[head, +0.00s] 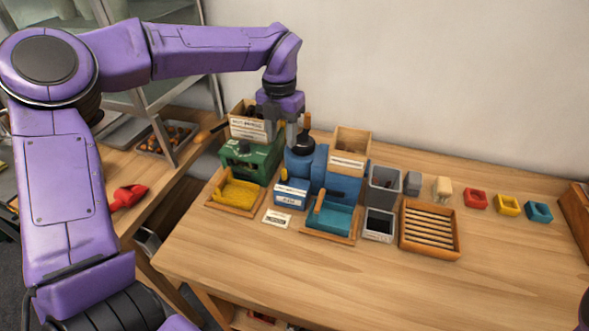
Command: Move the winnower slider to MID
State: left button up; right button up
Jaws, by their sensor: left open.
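A blue machine (343,185) with a wooden hopper (350,148) on top stands at the middle back of the table; it looks like the winnower. A rounded blue housing with a black top (304,146) forms its left side, and a small white-labelled blue box (291,194) sits in front. The slider and its marks are too small to make out. My left gripper (298,137) is open, pointing down just above the black top, beside a brown handle-like piece. I cannot tell whether it touches anything. My right gripper is out of view.
A green machine (250,160) with a labelled hopper stands left, close to my left gripper. A yellow-filled tray (236,193), a teal tray (331,216), grey bins (383,187) and a slatted wooden tray (429,230) surround the blue machine. The front right tabletop is clear.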

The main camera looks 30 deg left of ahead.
aim_at(284, 170)
pick_arm(q)
notch_tip(284, 170, down, 11)
jog(key=shift+w+d+f+p, duration=0.1)
jog(key=shift+f+p, duration=0.1)
jog(key=shift+p, duration=0.45)
grip_shut()
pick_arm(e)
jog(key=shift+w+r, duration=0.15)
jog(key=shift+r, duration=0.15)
